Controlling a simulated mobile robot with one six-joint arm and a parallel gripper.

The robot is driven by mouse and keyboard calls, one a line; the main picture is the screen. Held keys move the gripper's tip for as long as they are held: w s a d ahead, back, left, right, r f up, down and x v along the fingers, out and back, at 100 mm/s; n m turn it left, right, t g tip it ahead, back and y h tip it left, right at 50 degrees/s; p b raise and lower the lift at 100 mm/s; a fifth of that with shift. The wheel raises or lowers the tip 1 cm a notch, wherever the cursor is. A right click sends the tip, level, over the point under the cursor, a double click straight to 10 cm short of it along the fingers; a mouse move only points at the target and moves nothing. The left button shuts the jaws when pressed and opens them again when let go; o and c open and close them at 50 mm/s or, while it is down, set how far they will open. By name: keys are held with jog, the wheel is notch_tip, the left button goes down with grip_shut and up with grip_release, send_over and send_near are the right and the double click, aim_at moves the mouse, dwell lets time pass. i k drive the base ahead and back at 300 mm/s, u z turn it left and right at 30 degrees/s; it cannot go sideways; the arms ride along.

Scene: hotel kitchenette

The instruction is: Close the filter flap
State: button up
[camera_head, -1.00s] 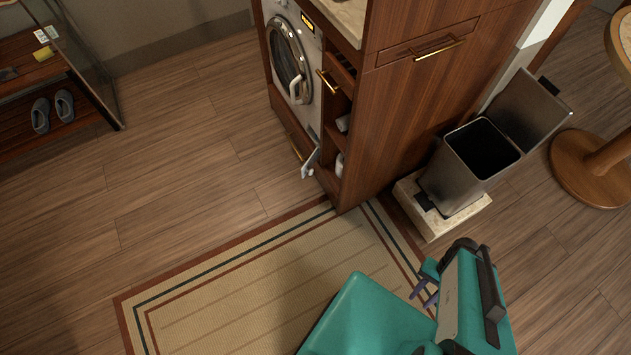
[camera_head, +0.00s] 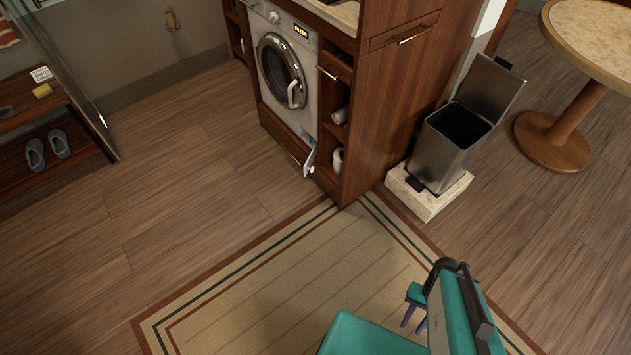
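The washing machine (camera_head: 274,65) is built into the wooden cabinet, its round door shut and a yellow display reading like "FILTER" lit at its top right. The filter flap (camera_head: 310,159) is a small pale panel at the machine's lower right corner. It stands open, sticking out and tilted, seen nearly edge-on. The opening behind it is hidden. My gripper (camera_head: 414,319) is at the lower right, over the rug and well apart from the flap. Its two purple fingers show a gap and hold nothing visible; my teal arm partly hides the gripper.
The striped rug (camera_head: 290,285) covers the floor before the cabinet (camera_head: 385,105). Right of it, an open-lidded bin (camera_head: 446,145) stands on a stone block, with a round table (camera_head: 590,45) beyond. A shoe rack (camera_head: 40,125) stands left. The floor before the washer is clear.

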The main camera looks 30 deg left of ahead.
aim_at(306, 167)
jog(key=z, duration=0.3)
jog(key=k, duration=0.65)
jog(key=u, duration=2.35)
jog(key=i, duration=1.65)
jog(key=u, duration=0.05)
